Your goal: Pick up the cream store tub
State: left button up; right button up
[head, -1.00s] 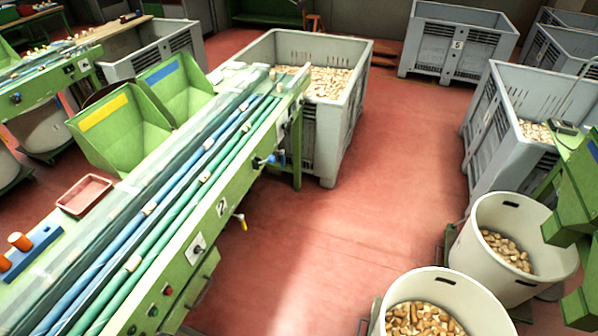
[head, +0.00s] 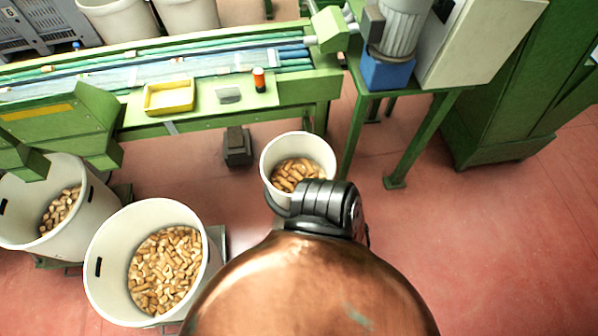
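Several round cream tubs hold corks, and I cannot tell which is the store tub. The smallest cream tub (head: 270,160) stands on the floor at centre, upright, with tan corks (head: 297,174) inside. A black joint and copper-coloured shell of mine cover its lower right side in the picture. A large cream tub (head: 108,238) with corks stands at lower left. Another cream tub (head: 98,212) with corks is at the left edge, partly behind a green chute. No fingers of either gripper show. I cannot tell whether any part of me touches the small tub.
A green conveyor bench (head: 215,108) crosses behind the tubs, bearing a yellow tray (head: 169,106) and a small orange cylinder (head: 259,80). A green stand (head: 394,183) holds a motor at right. A green cabinet (head: 505,150) stands farther right. Red floor is open at lower right.

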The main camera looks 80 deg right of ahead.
aim_at(290, 158)
jog(key=z, duration=2.5)
